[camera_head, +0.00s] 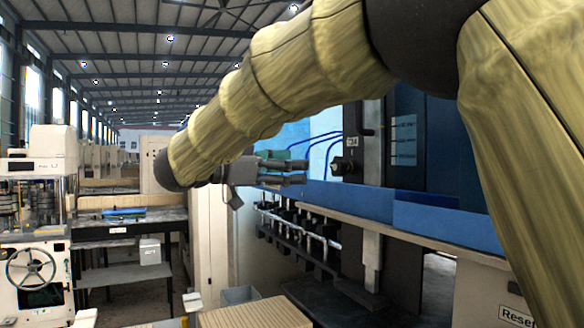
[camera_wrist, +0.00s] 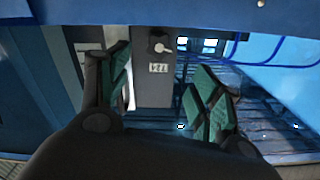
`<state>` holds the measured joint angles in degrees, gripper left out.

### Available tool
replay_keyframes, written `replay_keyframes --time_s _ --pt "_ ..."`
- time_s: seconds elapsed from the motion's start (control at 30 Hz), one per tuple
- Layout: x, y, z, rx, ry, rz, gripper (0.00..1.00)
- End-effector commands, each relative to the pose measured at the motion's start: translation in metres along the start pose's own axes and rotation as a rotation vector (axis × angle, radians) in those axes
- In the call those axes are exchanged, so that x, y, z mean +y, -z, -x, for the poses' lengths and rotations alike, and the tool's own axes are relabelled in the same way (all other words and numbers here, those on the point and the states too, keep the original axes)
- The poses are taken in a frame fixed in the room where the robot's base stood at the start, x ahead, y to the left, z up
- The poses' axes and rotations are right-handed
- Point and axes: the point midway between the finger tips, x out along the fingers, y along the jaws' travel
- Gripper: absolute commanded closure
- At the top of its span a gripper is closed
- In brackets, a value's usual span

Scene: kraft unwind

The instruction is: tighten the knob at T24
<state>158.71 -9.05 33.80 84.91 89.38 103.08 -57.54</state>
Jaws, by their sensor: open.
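The T24 knob (camera_head: 345,166) is a dark knob on a grey upright panel, just below a small white label (camera_head: 351,142). In the wrist view the knob (camera_wrist: 160,43) shows pale and round with a lever-like part, and the label (camera_wrist: 158,68) reads T24 upside down. My gripper (camera_head: 306,172) is to the left of the knob in the head view, pointing toward it with a gap between. In the wrist view my gripper (camera_wrist: 168,88) has its two green-padded fingers spread, with nothing between them. The knob lies beyond the fingertips, roughly between them.
A blue machine rail (camera_head: 350,197) runs below the knob. A row of dark fittings (camera_head: 295,226) hangs under it. A dark blue cabinet (camera_head: 420,140) stands to the right of the panel. A wooden box (camera_head: 255,312) stands low in front.

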Motion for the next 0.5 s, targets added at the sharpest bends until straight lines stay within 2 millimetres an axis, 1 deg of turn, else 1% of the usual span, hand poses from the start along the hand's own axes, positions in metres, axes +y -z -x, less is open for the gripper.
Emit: replay_keyframes --time_s 0.07,0.3,0.4,0.5 --pt "0.000 0.000 -0.003 -0.002 -0.001 0.026 0.35" --pt "-0.001 0.001 -0.019 -0.003 -0.001 0.233 0.35" --pt "-0.001 0.002 -0.024 -0.001 0.000 0.280 0.35" --pt "0.000 0.003 -0.030 0.000 -0.001 0.292 0.35"
